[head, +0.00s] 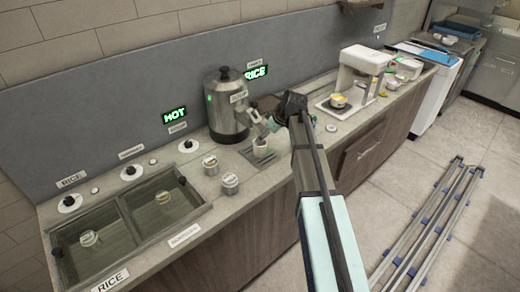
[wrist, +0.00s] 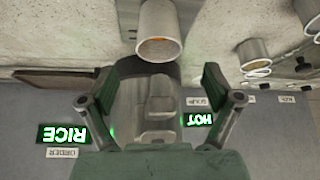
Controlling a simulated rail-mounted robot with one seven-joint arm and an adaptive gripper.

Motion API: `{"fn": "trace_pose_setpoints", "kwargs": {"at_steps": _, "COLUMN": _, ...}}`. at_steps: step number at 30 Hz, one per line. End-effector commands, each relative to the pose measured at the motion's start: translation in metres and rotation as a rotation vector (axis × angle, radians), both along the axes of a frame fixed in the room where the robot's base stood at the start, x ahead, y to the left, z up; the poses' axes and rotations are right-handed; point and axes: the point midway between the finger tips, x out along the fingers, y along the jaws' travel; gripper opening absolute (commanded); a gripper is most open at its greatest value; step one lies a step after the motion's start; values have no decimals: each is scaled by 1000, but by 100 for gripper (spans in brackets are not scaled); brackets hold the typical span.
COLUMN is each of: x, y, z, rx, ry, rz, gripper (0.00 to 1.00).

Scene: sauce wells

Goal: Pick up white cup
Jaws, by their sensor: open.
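A white cup (head: 260,146) stands on the counter in front of the metal urn, close to my gripper (head: 262,125). In the wrist view, which is upside down, the cup (wrist: 159,28) is at the top centre with brownish contents or interior visible at its mouth. My gripper (wrist: 158,85) is open there, one finger at each side. The cup is beyond the fingertips, roughly centred between them, and nothing is visibly held.
The metal urn (head: 228,112) stands behind the cup. Small tins (head: 230,183) are to the left, near two sunken wells (head: 125,209). A white machine (head: 362,68) stands at the right. Lit HOT (head: 175,115) and RICE (head: 256,72) signs are on the wall.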

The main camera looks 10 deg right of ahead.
Motion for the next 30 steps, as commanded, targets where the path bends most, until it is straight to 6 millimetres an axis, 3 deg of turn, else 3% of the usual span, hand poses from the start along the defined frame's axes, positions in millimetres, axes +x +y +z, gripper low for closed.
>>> {"fn": "trace_pose_setpoints", "kwargs": {"at_steps": 12, "x": 17, "y": 13, "z": -36, "rx": 0, "ry": 1, "rz": 0, "gripper": 90}}
{"fn": "trace_pose_setpoints", "kwargs": {"at_steps": 21, "x": 18, "y": 14, "z": -41, "rx": 0, "ry": 0, "rz": 0, "gripper": 90}}
{"fn": "trace_pose_setpoints", "kwargs": {"at_steps": 22, "x": 18, "y": 14, "z": -41, "rx": 0, "ry": 0, "rz": 0, "gripper": 86}}
{"fn": "trace_pose_setpoints", "kwargs": {"at_steps": 27, "x": 18, "y": 14, "z": -41, "rx": 0, "ry": 0, "rz": 0, "gripper": 26}}
{"fn": "trace_pose_setpoints", "kwargs": {"at_steps": 29, "x": 18, "y": 14, "z": -41, "rx": -1, "ry": 1, "rz": 0, "gripper": 4}}
{"fn": "trace_pose_setpoints", "kwargs": {"at_steps": 30, "x": 18, "y": 14, "z": -41, "rx": 0, "ry": 1, "rz": 0, "gripper": 0}}
